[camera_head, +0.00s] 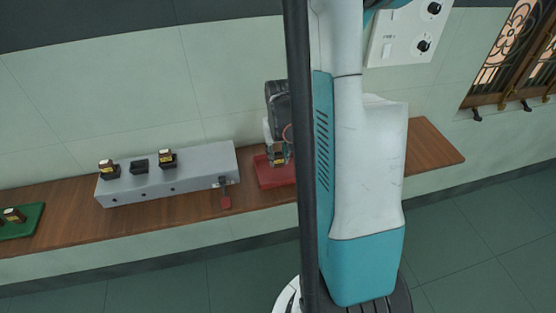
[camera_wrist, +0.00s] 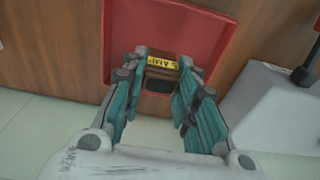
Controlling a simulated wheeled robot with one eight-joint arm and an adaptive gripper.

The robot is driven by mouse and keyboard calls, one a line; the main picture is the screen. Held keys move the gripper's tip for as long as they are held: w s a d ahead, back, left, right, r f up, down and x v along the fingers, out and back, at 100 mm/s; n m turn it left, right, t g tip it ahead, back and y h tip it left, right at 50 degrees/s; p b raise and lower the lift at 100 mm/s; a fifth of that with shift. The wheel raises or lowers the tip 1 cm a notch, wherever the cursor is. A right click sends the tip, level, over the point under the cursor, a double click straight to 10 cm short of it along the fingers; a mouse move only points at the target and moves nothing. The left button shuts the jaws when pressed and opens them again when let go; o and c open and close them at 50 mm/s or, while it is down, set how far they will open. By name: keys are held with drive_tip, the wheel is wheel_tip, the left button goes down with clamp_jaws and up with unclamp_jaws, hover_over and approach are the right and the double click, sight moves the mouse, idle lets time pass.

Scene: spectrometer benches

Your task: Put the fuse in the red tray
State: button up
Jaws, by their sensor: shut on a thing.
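My gripper (camera_wrist: 161,72) is shut on a dark fuse with a yellow label reading "AMP" (camera_wrist: 163,64) in the wrist view. The red tray (camera_wrist: 213,35) lies behind the fuse there. In the head view the red tray (camera_head: 281,181) sits on the wooden shelf, partly hidden by my arm. My gripper (camera_head: 278,157) holds the fuse over the tray's area; the exact gap between fuse and tray floor cannot be told.
A grey box (camera_head: 205,175) left of the tray carries two yellow-labelled fuses (camera_head: 108,169) and an empty black holder (camera_head: 139,166) between them. A green tray (camera_head: 30,222) with fuses is at far left. The shelf's right end (camera_head: 435,148) is clear.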

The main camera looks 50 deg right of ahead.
drive_tip(key=shift+f, duration=1)
drive_tip(key=shift+f+b, duration=0.2)
drive_tip(key=shift+b, duration=0.15)
drive_tip(key=o, duration=1.1)
drive_tip(key=shift+c, duration=0.2)
drive_tip(key=shift+r, duration=0.15)
wheel_tip(320, 180, up, 12)
drive_tip(key=s+p, duration=0.1)
drive_tip(key=p, duration=0.2)
drive_tip(key=shift+a, duration=0.35)
drive_tip(key=shift+s, duration=0.1)
